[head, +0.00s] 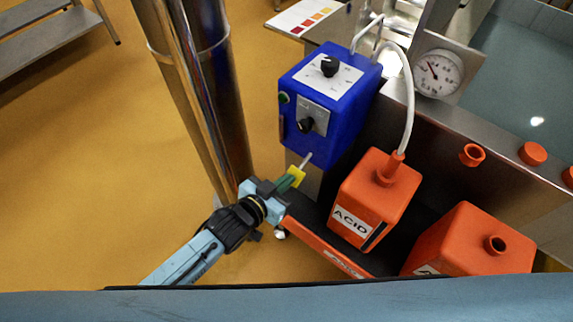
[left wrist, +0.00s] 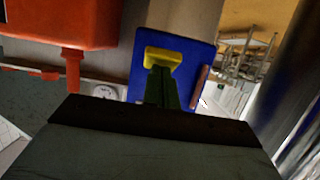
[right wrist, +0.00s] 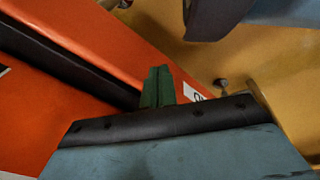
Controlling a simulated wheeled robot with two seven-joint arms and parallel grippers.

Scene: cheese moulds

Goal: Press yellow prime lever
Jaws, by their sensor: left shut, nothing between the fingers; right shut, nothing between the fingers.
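The yellow prime lever (head: 298,174) sticks out low on the front of the blue pump box (head: 345,140) in the head view. My left gripper (head: 288,183) is shut and empty, its green fingertips at the yellow lever. In the left wrist view the closed fingers (left wrist: 162,78) overlap the lower edge of the yellow lever (left wrist: 162,56); whether they touch cannot be told for certain. My right gripper (right wrist: 158,82) shows only in the right wrist view, shut and empty, near an orange surface. It is not seen in the head view.
An orange ACID canister (head: 370,200) stands right of the pump, with a white hose entering its top. Another orange canister (head: 465,245) is nearer. A steel column (head: 205,90) stands left of my left gripper. A gauge (head: 437,74) and a steel vat (head: 520,60) are behind.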

